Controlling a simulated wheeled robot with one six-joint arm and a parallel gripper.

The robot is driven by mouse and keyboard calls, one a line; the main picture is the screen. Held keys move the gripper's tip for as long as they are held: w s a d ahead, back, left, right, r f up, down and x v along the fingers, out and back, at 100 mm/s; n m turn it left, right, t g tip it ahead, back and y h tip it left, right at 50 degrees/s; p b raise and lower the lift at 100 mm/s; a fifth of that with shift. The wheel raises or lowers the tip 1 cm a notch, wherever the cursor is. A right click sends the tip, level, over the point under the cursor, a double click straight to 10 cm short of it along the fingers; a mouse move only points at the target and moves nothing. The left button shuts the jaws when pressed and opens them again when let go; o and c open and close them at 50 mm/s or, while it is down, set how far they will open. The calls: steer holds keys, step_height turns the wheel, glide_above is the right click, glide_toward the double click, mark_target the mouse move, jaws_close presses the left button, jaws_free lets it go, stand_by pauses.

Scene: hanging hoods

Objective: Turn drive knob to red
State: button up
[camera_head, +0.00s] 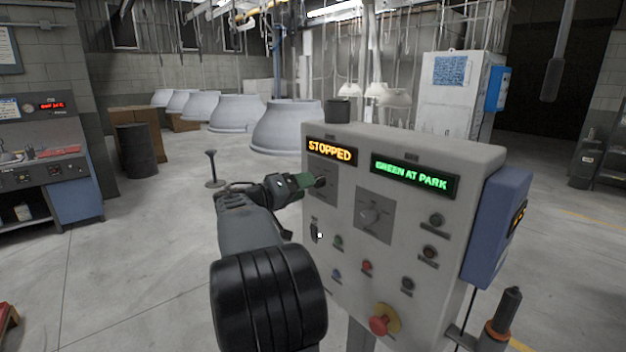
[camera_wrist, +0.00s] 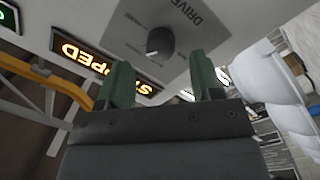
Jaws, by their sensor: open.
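The drive knob (camera_wrist: 160,40) is a dark round knob on a grey plate lettered DRIVE in the wrist view. Its pointer direction is too unclear to tell. In the head view its plate (camera_head: 328,168) is on the left of the panel under the amber STOPPED display (camera_head: 331,150), with the knob partly hidden by my gripper (camera_head: 311,181). My gripper, with green fingers, also shows in the wrist view (camera_wrist: 160,62). It is open and empty, with the knob beyond and between its fingertips. I cannot tell whether they touch it.
A green display (camera_head: 415,177) reads GREEN AT PARK. A blue box (camera_head: 497,225) juts from its right side.

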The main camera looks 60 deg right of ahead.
mark_target(318, 182)
steer(key=shift+p+x, duration=0.4)
steer(key=shift+x, duration=1.45)
steer(key=shift+c, duration=0.4)
steer(key=c, duration=0.8)
steer(key=shift+c, duration=0.2)
